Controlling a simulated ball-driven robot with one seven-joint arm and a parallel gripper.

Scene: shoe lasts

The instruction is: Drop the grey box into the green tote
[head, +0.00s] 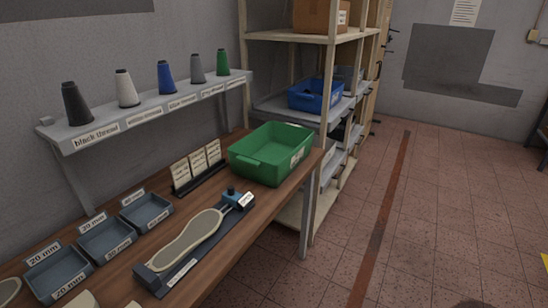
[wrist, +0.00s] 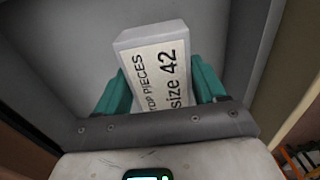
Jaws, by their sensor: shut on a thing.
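A grey box (wrist: 152,58) with a white label reading "TOP PIECES size 42" is in my gripper (wrist: 160,88) in the wrist view. The teal fingers are shut on its two sides. The box's lower end is hidden behind the gripper's body. The green tote (head: 242,159) stands on the far end of the wooden bench in the head view, with a white label on its side. Its visible inside looks empty. My gripper and the grey box do not show in the head view, so their distance from the tote cannot be told.
The bench (head: 222,208) also bears a shoe-last fixture (head: 190,240), small grey trays (head: 105,239) and a card rack (head: 198,168). A thread shelf (head: 150,115) hangs above. A shelving unit with a blue bin (head: 314,95) stands behind. Open tiled floor (head: 450,210) lies right.

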